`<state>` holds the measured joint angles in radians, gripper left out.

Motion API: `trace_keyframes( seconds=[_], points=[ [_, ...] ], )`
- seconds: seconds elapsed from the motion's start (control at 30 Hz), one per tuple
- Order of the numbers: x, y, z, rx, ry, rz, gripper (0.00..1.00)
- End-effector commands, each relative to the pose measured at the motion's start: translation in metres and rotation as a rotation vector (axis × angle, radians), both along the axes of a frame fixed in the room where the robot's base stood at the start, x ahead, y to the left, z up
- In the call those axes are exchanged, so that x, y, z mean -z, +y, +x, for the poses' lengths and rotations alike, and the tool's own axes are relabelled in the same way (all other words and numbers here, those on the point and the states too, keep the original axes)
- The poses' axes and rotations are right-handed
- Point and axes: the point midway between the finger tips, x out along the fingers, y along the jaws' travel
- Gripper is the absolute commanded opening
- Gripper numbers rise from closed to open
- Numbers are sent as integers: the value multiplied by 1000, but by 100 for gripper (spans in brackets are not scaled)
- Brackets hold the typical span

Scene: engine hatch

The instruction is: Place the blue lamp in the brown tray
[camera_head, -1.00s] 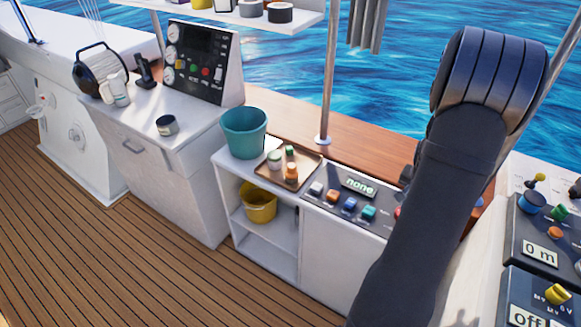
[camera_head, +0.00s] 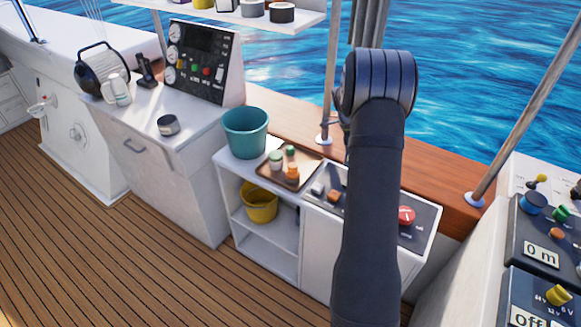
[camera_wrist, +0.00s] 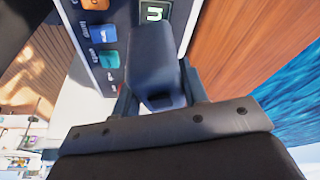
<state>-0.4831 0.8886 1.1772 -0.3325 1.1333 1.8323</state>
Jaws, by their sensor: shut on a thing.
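In the wrist view my gripper (camera_wrist: 158,92) is shut on a dark blue-grey thing, which I take to be the blue lamp (camera_wrist: 152,50). A finger shows on either side of it. The lamp hangs over the panel with coloured buttons, seen from above. The brown tray (camera_head: 309,162) lies on the white cabinet in the head view, to the left of my arm. It holds a few small jars with green, white and orange parts. In the head view my arm hides the gripper and nearly all of what it holds.
A teal bucket (camera_head: 245,132) stands just left of the tray. The button panel (camera_head: 418,228) with a red button lies to the right, partly behind my arm. A metal pole (camera_head: 331,90) rises behind the tray. A yellow bucket (camera_head: 260,204) sits on the shelf below.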

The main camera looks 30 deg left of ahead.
Motion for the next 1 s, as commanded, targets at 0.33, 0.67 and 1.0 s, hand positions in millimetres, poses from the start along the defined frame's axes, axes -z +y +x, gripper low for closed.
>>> trace_keyframes(
  seconds=[0.33, 0.67, 1.0],
  points=[
    [-15, 66, -11, 338, -1, 2, 12],
    [12, 117, -17, 371, 0, -1, 12],
    [49, 181, -22, 372, -2, 1, 12]
  ],
)
